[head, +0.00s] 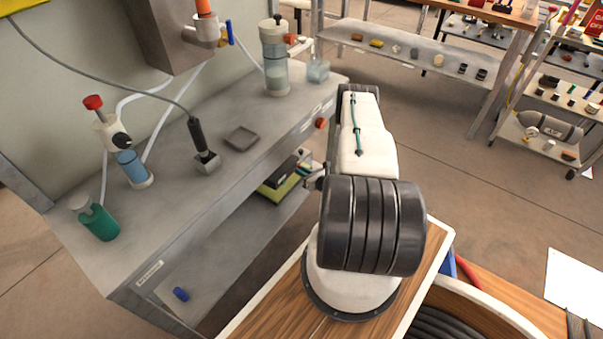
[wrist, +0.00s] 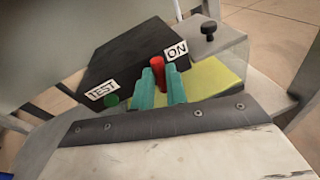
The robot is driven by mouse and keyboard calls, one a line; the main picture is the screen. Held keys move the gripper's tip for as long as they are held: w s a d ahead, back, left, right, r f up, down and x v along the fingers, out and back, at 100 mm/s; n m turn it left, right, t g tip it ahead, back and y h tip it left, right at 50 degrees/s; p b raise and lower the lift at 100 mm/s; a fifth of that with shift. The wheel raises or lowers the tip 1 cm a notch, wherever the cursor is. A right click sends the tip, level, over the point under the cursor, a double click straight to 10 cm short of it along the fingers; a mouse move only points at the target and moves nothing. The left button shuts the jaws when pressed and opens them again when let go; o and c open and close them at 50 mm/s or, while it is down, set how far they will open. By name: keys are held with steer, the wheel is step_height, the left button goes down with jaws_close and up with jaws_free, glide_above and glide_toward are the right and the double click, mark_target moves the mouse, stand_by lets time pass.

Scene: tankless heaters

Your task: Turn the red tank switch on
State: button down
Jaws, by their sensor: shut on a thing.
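The red switch (wrist: 157,72) stands up from a black box (wrist: 125,50) in the wrist view. A white ON label (wrist: 177,51) is just right of it, and a TEST label (wrist: 103,89) with a green button (wrist: 111,101) is to the left. My gripper (wrist: 161,86) has its two teal fingers on either side of the red switch, shut on it. The switch's lower part is hidden by the fingers.
A yellow-green surface (wrist: 216,82) and a black knob (wrist: 209,28) lie right of the switch. The grey bench top (head: 225,115) overhangs the box and carries a green bottle (head: 100,222), a blue cylinder (head: 130,163) and a clear cylinder (head: 274,65).

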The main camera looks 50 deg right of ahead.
steer(key=shift+d+f+m+g+y, duration=0.15)
steer(key=shift+d+m+y, duration=0.1)
steer(key=shift+m, duration=0.4)
steer(key=shift+d+r+m+g+y, duration=0.15)
steer(key=shift+m+y, duration=0.1)
steer(key=shift+m, duration=0.4)
steer(key=shift+f, duration=0.1)
steer(key=c, duration=1.4)
jaws_free()
steer(key=s+r, duration=0.1)
steer(key=s, duration=0.6)
steer(key=shift+s+a+r, duration=0.2)
steer(key=shift+s+r, duration=0.05)
steer(key=shift+s, duration=0.05)
steer(key=shift+a, duration=0.1)
